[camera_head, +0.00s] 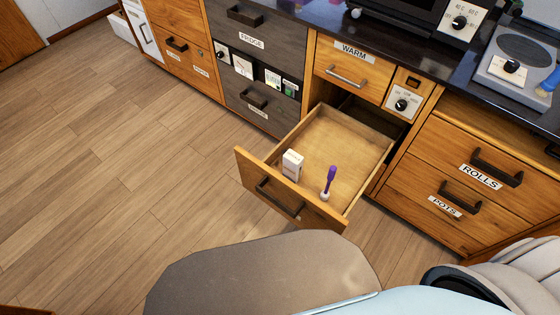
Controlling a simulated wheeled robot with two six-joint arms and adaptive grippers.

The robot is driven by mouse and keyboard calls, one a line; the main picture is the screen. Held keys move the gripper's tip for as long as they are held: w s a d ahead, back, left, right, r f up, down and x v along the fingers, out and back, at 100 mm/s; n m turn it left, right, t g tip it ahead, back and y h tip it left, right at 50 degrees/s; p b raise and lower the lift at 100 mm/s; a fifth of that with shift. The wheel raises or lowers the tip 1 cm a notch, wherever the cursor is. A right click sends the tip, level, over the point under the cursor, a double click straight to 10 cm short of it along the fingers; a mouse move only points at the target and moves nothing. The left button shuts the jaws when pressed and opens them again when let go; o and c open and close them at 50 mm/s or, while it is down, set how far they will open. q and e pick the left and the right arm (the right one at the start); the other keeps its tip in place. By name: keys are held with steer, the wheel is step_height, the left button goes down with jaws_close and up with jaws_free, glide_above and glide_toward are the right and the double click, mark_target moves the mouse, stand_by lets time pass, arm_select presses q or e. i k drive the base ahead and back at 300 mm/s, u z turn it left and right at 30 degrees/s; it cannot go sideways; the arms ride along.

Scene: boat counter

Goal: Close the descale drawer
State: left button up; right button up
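A wooden drawer (356,166) stands pulled far out below the WARM drawer (345,77). Its front panel (255,177) faces the lower left and carries a dark bar handle (279,198). No label reading descale can be seen on it, as the outer face is viewed from above. Inside, near the front, stand a small white box (292,164) and a purple-handled item with a white end (328,183). Neither of my grippers is in view, and nothing visible touches the drawer.
Dark FRIDGE drawers (251,44) stand to the left and appear shut. ROLLS (479,176) and POTS (444,206) drawers to the right are shut. A knob panel (403,104) sits above the open drawer. The wooden floor (110,150) to the left is clear.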

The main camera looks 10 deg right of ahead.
mark_target(327, 136)
steer(key=z, duration=2.4)
steer(key=k, duration=0.8)
steer(key=u, duration=1.75)
